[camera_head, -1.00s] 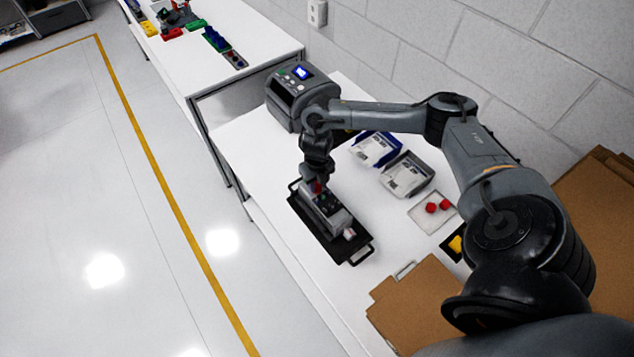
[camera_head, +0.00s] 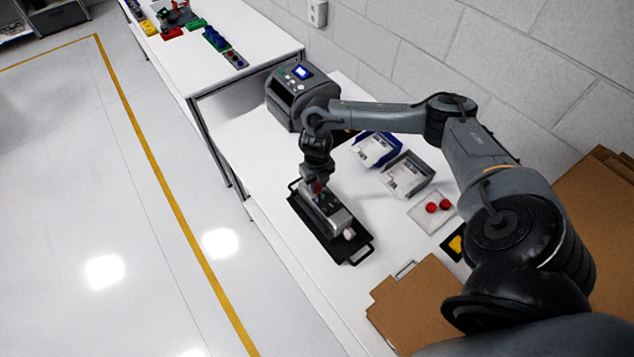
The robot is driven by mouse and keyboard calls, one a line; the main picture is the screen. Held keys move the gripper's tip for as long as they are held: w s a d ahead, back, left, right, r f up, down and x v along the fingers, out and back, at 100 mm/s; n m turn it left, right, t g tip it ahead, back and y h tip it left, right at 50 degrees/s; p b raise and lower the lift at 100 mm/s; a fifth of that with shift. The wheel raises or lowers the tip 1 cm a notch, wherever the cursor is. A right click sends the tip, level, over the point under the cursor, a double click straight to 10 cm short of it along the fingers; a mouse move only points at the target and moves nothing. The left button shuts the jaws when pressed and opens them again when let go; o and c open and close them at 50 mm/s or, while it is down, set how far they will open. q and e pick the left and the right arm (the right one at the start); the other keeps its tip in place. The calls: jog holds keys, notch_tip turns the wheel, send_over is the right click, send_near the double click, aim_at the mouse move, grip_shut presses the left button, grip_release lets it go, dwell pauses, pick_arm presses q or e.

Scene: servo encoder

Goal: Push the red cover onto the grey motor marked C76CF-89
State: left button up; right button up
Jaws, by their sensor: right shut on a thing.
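A grey motor block (camera_head: 332,217) lies on a black tray (camera_head: 354,255) with handles on the white table. Its marking is too small to read. My right gripper (camera_head: 316,188) points down at the far end of the motor. It is shut on a small red cover (camera_head: 317,187), at or just above the motor's top; I cannot tell whether the cover is seated. Two more red covers (camera_head: 438,206) lie on a pale square mat to the right. My left gripper does not show.
A grey device with a lit screen (camera_head: 297,88) stands at the table's back. A blue bin (camera_head: 376,149) and a grey bin (camera_head: 407,175) stand right of the tray. Brown cardboard (camera_head: 425,305) lies at the front.

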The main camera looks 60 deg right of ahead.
jog(key=shift+f+b, duration=0.35)
jog(key=shift+f, duration=0.15)
dwell(0.3)
jog(key=o, duration=1.1)
jog(key=shift+c, duration=0.2)
jog(key=shift+r, duration=0.1)
